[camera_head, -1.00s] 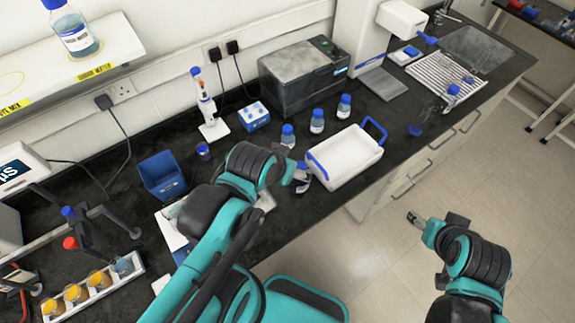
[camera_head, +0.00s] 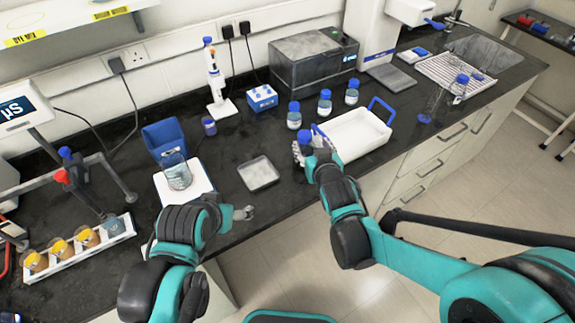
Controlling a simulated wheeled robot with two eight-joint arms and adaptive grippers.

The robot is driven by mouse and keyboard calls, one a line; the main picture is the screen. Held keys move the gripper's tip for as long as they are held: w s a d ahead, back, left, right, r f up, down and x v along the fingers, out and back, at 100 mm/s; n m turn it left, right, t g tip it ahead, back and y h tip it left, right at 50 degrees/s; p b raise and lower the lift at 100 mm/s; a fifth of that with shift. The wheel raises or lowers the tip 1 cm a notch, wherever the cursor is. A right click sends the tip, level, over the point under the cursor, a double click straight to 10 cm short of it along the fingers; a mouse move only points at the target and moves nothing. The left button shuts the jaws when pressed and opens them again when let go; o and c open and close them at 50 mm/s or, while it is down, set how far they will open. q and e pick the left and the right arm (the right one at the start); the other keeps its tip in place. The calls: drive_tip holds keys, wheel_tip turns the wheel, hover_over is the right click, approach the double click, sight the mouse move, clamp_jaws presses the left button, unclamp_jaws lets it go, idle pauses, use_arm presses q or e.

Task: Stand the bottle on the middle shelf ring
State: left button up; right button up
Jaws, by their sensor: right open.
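A small bottle with a blue cap (camera_head: 304,137) stands on the bench at the left end of the white tray, mostly hidden by my right gripper. My right gripper (camera_head: 310,147) is open at this bottle, its fingers close about it; whether they touch cannot be told. The white shelf (camera_head: 68,18) is at the top left, cut off by the frame, with yellow labels on its front edge.
Three blue-capped bottles (camera_head: 325,103) stand behind the right gripper. The white tray (camera_head: 360,134) with blue handles is to its right.

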sight(306, 136)
drive_tip(key=b+x, duration=0.1)
drive_tip(key=x, duration=0.2)
drive_tip(key=b+x, duration=0.1)
drive_tip(key=x, duration=0.3)
drive_tip(key=shift+a, duration=0.25)
drive_tip(key=shift+w+f, duration=0.2)
drive_tip(key=shift+w, duration=0.25)
drive_tip(key=shift+s+r, duration=0.1)
clamp_jaws()
